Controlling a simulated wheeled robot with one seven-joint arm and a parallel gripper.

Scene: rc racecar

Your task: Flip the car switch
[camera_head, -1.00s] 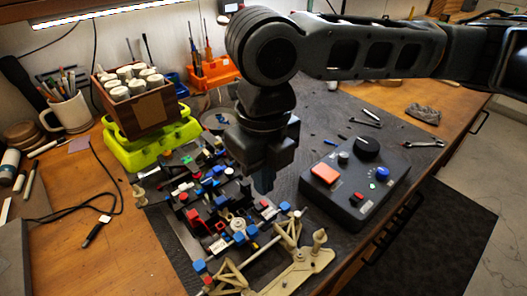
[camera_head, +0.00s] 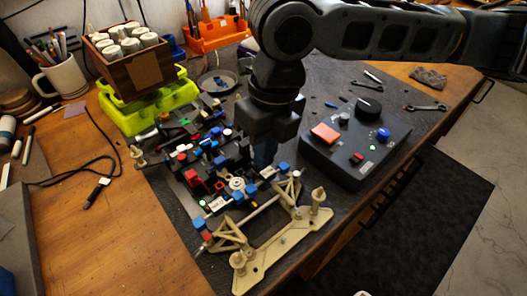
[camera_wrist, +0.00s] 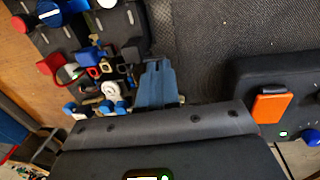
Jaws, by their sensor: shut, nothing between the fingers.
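The car (camera_head: 215,178) is an open RC chassis with black, red and blue parts and a cream suspension plate (camera_head: 285,245) at its near end. It lies on the dark mat. My gripper (camera_head: 263,160) points down at the car's right side; its fingers are shut and empty. In the wrist view, the closed fingers (camera_wrist: 155,82) are beside the car's red, blue and black parts (camera_wrist: 95,65). I cannot tell which small part is the switch, or whether the fingertips touch the car.
A black control box (camera_head: 350,150) with an orange-red button and knobs is right of my gripper. A yellow-green case (camera_head: 135,115) under a wooden box (camera_head: 130,75) stands behind the car. Wrenches (camera_head: 425,107) lie at the back right. A cable (camera_head: 95,165) lies left.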

